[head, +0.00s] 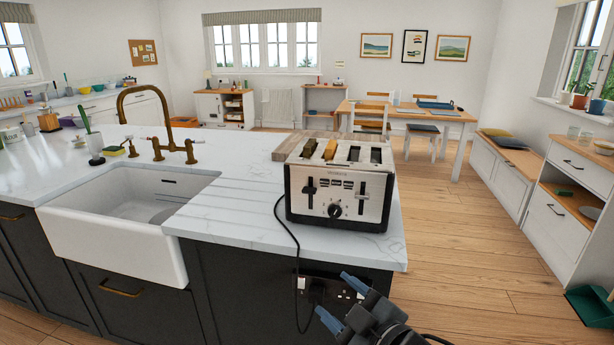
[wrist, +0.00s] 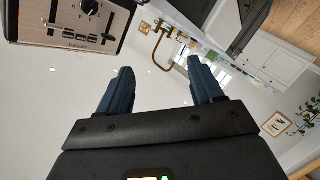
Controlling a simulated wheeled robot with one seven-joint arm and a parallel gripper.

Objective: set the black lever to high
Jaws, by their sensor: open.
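A steel-and-black toaster (head: 333,222) stands on the white island worktop near its right end. Its front has a black left lever (head: 310,190), a black right lever (head: 361,197) and a round black dial (head: 335,210) between them. Both levers sit near the upper to middle part of their slots. Two brown slices (head: 320,148) stick up from the left slots. The toaster also shows upside down at the upper left of the wrist view (wrist: 55,38). My gripper (head: 338,298) is open and empty, below and in front of the toaster, apart from it.
A wooden board (head: 290,147) lies behind the toaster. A white sink (head: 110,235) with a brass tap (head: 160,125) is to the left. A black cord runs down the island's front to a socket (head: 345,294).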

